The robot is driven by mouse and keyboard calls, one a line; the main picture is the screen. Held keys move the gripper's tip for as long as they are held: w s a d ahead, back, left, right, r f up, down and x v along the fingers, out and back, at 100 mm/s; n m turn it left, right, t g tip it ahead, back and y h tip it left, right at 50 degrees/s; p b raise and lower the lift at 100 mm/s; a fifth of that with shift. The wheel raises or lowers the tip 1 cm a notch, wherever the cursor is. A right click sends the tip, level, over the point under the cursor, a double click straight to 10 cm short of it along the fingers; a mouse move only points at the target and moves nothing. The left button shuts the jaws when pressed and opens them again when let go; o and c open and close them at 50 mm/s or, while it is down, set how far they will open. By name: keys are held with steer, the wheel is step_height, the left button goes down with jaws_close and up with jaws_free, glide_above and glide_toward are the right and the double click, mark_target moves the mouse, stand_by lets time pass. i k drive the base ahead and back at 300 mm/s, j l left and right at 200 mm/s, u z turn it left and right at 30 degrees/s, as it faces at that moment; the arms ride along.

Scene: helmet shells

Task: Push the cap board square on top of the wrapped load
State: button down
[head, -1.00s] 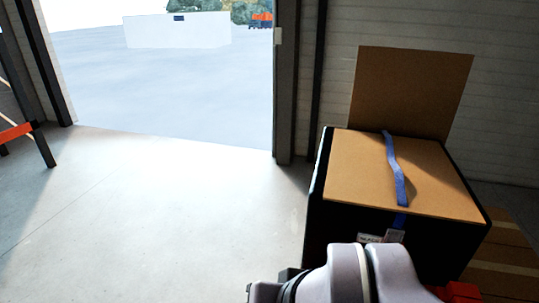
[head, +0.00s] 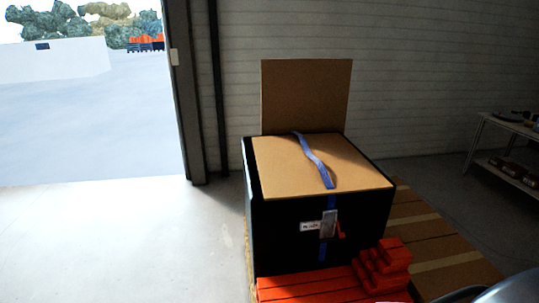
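The wrapped load (head: 285,240) is a black-wrapped box right of centre in the head view. The brown cap board (head: 285,165) lies flat on its top. A black strip shows along the board's left side and a thinner one along its right; the board's front edge lies near the load's front edge. A blue strap (head: 314,161) runs loosely across the board and down the front to a metal buckle (head: 328,222), beside a white label. My gripper is out of view; a dark rounded shape at the bottom right may be part of my arm.
A brown panel (head: 306,95) stands upright behind the load. Orange-red stacked pieces (head: 382,265) lie in front, and brown boards with pale stripes (head: 420,235) lie to the right. A shelf table (head: 505,125) stands far right. Floor at left (head: 120,240) is clear, towards the open doorway.

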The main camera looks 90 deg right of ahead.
mark_target(285, 171)
steer(key=i+l+z, duration=0.15)
steer(key=i+z, duration=1.05)
steer(key=z, duration=0.2)
steer(key=i+j+z, duration=0.3)
steer(key=z, duration=0.15)
steer(key=i+l+z, duration=0.2)
steer(key=i+z, duration=0.7)
steer(key=i+j+z, duration=0.1)
steer(key=i+z, duration=0.35)
steer(key=i+j+z, duration=0.25)
steer(key=i+z, duration=0.2)
steer(key=i+j+z, duration=0.4)
steer(key=i+l+z, duration=0.1)
steer(key=i+z, duration=0.35)
steer(key=z, duration=0.25)
steer(key=i+z, duration=0.35)
steer(key=k, duration=0.1)
